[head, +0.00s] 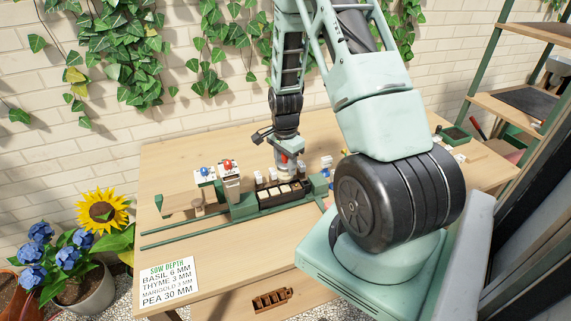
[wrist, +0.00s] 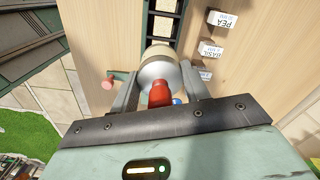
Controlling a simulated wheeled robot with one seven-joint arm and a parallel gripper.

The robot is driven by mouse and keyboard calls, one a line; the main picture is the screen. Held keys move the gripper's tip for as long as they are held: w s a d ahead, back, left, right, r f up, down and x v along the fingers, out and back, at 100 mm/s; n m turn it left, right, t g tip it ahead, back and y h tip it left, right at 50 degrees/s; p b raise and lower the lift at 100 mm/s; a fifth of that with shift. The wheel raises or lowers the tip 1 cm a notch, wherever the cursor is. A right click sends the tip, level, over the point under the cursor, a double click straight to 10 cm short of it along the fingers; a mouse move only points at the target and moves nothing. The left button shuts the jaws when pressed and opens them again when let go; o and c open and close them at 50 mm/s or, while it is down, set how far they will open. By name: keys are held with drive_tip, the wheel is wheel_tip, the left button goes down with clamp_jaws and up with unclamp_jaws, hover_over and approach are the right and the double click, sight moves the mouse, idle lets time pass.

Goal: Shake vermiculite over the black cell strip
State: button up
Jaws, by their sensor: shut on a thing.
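The black cell strip (head: 285,193) lies on the wooden table in the head view. Several of its cells show a pale fill, and the cells toward its right end look dark. Part of the strip (wrist: 164,28) also shows at the top of the wrist view. My gripper (head: 287,159) is above the back edge of the strip. In the wrist view my gripper (wrist: 160,82) has one finger on each side of a pale, round-ended shaker (wrist: 158,62) and is shut on it. The shaker (head: 287,173) appears just above the strip; its exact gap is hidden.
Green rails (head: 190,232) run along the table left of the strip. White labelled blocks (wrist: 221,19) stand beside the strip. A sow depth card (head: 166,283) lies at the front left.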

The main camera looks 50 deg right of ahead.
drive_tip(key=shift+f+b, duration=0.5)
drive_tip(key=shift+f, duration=0.45)
drive_tip(key=shift+d, duration=0.15)
drive_tip(key=shift+s+d, duration=0.35)
drive_tip(key=shift+d, duration=0.1)
drive_tip(key=shift+w+a, duration=0.3)
drive_tip(key=shift+a, duration=0.2)
drive_tip(key=shift+w+a, duration=0.3)
drive_tip(key=shift+a, duration=0.2)
drive_tip(key=shift+s+d, duration=0.3)
drive_tip(key=shift+d, duration=0.2)
drive_tip(key=shift+s+d, duration=0.3)
drive_tip(key=shift+d, duration=0.2)
drive_tip(key=shift+w+a, duration=0.35)
drive_tip(key=shift+a, duration=0.2)
drive_tip(key=shift+w+a, duration=0.3)
drive_tip(key=shift+a, duration=0.2)
drive_tip(key=shift+s+d, duration=0.35)
drive_tip(key=shift+d, duration=0.2)
drive_tip(key=shift+s+d, duration=0.3)
drive_tip(key=shift+d, duration=0.2)
